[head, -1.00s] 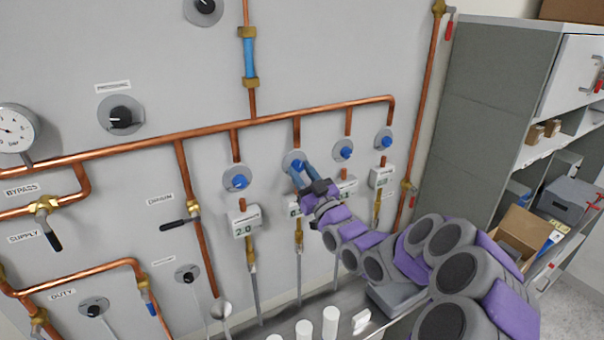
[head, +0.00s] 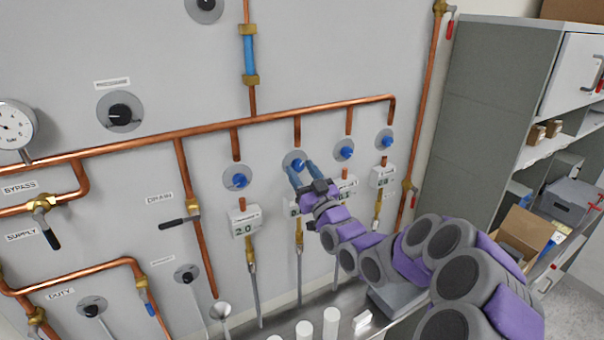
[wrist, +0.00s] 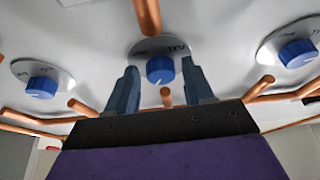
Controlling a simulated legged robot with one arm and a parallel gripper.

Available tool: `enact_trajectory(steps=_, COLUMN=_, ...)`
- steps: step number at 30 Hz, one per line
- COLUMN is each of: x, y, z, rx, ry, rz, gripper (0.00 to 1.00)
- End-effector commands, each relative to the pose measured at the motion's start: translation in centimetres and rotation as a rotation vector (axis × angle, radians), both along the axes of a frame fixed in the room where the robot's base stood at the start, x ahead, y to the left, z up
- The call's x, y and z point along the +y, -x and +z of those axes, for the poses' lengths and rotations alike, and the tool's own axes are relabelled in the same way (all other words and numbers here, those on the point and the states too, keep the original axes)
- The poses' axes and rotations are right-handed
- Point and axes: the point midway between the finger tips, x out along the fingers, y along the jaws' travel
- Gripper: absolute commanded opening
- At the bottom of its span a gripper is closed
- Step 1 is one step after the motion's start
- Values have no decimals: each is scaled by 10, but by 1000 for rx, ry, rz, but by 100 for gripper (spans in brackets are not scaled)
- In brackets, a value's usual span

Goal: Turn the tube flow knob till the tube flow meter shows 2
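Several blue knobs on round grey plates sit in a row below the copper pipe. My gripper (head: 301,169) is at the second knob from the left (head: 298,162). In the wrist view this blue knob (wrist: 160,69) lies between the two fingers, with a visible gap on each side. My gripper (wrist: 160,74) is open and holds nothing. The meter below this knob (head: 292,208) is partly hidden by my gripper, and its reading is not legible. The leftmost meter (head: 243,222) shows 2.0. I cannot read which one is the tube flow meter.
Neighbouring blue knobs (head: 236,180) and (head: 344,152) stand close on either side. A copper pipe (head: 200,131) runs above the row. Several white cylinders (head: 330,322) stand on the bench below. A grey shelf unit (head: 465,130) is at the right.

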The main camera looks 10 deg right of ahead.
Motion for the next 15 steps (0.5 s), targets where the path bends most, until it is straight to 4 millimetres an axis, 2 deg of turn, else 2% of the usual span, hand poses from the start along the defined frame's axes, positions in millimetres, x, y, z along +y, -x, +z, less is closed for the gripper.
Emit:
enact_trajectory(steps=3, x=0, y=0, z=0, rx=0, ry=0, rz=0, gripper=61)
enact_trajectory(steps=10, x=0, y=1, z=0, rx=0, ry=0, rz=0, gripper=61)
enact_trajectory(steps=15, x=-4, y=10, z=-5, rx=2, ry=1, rz=-1, gripper=61)
